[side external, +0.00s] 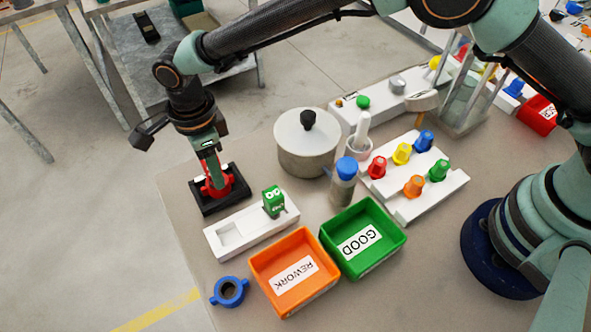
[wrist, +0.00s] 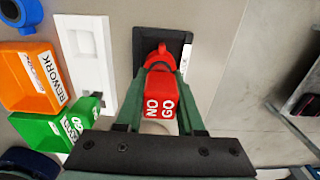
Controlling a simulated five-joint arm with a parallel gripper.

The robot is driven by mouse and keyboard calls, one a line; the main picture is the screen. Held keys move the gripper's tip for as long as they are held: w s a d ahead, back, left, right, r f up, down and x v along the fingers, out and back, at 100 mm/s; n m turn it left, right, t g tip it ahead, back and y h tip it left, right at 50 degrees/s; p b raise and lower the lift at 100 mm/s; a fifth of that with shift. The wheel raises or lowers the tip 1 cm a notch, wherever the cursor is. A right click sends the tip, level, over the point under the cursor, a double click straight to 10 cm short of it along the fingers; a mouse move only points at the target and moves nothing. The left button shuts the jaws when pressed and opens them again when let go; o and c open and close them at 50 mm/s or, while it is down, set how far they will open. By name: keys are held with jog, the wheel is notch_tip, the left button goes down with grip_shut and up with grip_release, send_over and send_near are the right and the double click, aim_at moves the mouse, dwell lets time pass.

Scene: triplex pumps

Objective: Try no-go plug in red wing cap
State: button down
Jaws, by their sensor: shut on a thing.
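The red wing cap (side external: 226,187) sits in a black square holder (side external: 208,208) at the left of the bench. It also shows in the wrist view (wrist: 160,51). The red no-go plug (wrist: 160,97), a block lettered NO GO, is between my fingers, over the cap. My gripper (side external: 213,168) points down at the cap and is shut on the plug, as the wrist view also shows (wrist: 165,78). The plug's lower end is hidden, so I cannot tell how deep it is in the cap. A white gauge stand (side external: 256,229) has one empty recess and a green plug (side external: 273,202).
An orange REWORK bin (side external: 264,268) and green GOOD bin (side external: 374,257) stand at the front. A blue wing cap (side external: 230,291) lies left of them. A grey pot (side external: 307,160), a blue-topped bottle (side external: 344,185) and a white rack of coloured knobs (side external: 404,209) stand to the right.

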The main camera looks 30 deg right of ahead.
jog(key=shift+c, duration=2.2)
grip_release()
